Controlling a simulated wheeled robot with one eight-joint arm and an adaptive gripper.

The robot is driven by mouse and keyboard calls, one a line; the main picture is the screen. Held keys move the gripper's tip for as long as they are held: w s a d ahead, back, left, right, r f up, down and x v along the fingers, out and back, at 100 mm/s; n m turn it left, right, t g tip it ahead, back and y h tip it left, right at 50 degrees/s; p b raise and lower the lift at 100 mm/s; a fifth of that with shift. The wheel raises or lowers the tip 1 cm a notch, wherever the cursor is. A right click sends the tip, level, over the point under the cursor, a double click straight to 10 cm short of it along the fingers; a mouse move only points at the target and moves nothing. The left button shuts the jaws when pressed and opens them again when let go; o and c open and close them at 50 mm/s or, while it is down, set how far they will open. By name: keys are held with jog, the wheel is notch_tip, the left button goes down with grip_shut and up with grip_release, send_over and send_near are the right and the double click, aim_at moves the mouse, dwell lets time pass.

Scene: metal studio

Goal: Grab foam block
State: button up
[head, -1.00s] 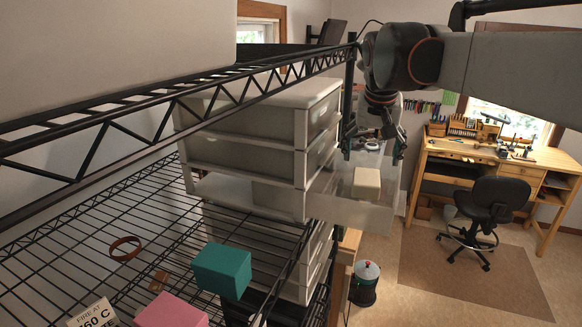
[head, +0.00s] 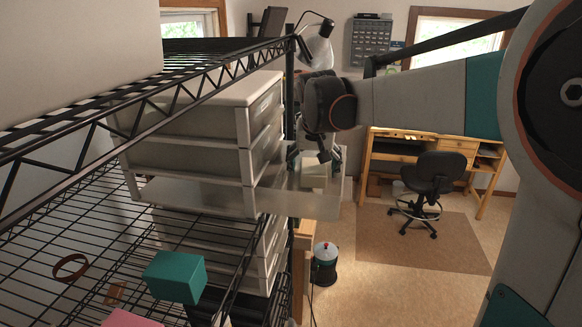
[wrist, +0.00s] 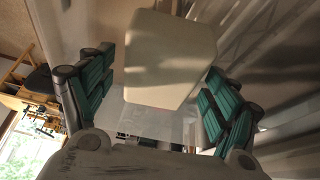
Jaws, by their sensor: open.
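A pale cream block, which looks like the foam block (head: 314,175), sits in the pulled-out translucent drawer (head: 318,206) of the white drawer unit. In the wrist view the block (wrist: 168,60) fills the upper middle, between the two teal-padded fingers. My gripper (head: 316,161) is open at the drawer, its fingers on either side of the block. Contact with the block cannot be made out.
The white drawer unit (head: 200,160) stands behind a black wire shelf (head: 60,220). On the shelf are a teal block (head: 175,276), a pink block (head: 130,319) and a brown ring (head: 70,267). A chair (head: 437,175) and wooden desk (head: 485,165) stand right; the floor between is open.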

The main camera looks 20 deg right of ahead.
jog(key=shift+s, duration=0.1)
jog(key=shift+f, duration=0.2)
dwell(0.4)
jog(key=shift+c, duration=0.3)
jog(key=c, duration=0.8)
